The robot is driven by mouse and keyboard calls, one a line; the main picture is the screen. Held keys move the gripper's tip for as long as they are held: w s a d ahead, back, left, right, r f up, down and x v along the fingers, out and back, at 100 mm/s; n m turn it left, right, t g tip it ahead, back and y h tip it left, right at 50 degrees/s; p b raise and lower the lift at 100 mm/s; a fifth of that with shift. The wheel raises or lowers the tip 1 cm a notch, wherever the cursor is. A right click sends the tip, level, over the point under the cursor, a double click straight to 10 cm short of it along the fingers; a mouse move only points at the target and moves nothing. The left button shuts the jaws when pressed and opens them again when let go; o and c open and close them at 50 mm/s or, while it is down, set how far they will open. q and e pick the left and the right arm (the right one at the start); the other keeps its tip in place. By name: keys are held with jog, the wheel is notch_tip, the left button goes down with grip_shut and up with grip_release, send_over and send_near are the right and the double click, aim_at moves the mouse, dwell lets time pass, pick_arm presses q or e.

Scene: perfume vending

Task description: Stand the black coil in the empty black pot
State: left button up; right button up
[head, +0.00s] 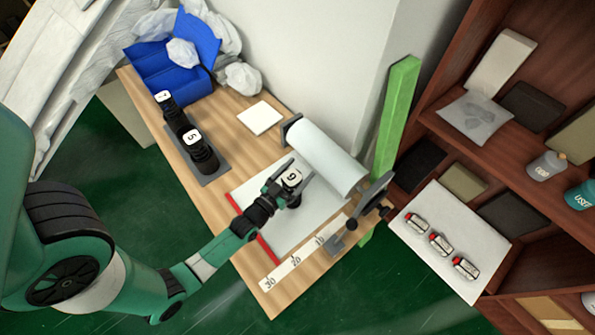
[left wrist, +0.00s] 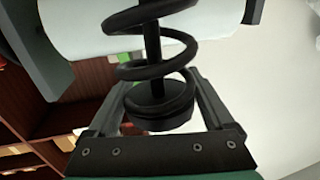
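The black coil (left wrist: 157,70) shows in the left wrist view as a spiral around a thin rod, with a round black end piece. In the head view it carries a white tag marked 6 (head: 291,177) and is over the white sheet. My left gripper (head: 302,171) is open, one finger on each side of the coil, as the left wrist view also shows (left wrist: 157,80). Whether a finger touches it is unclear. Black pieces tagged 7 (head: 168,104) and 5 (head: 206,156) stand on a grey tray (head: 214,177). The dark area between them shows no clear pot. My right gripper is out of view.
A white roll (head: 328,158) lies close behind the coil. A white tile (head: 260,118) lies on the wooden table (head: 232,108). Blue bins (head: 178,78) fill the back left. A green post (head: 395,115) and a shelf unit (head: 450,112) stand on the right.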

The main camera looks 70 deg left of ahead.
pick_arm(q)
jog(key=shift+o, duration=0.6)
jog(key=shift+r, duration=0.25)
jog(key=shift+s+d, duration=0.15)
jog(key=shift+s, duration=0.1)
jog(key=p+v, duration=0.1)
jog(key=v, duration=1)
jog(key=shift+s+d+p, duration=0.15)
jog(key=shift+s+p, duration=0.05)
jog(key=shift+p, duration=0.15)
jog(key=shift+w, duration=0.1)
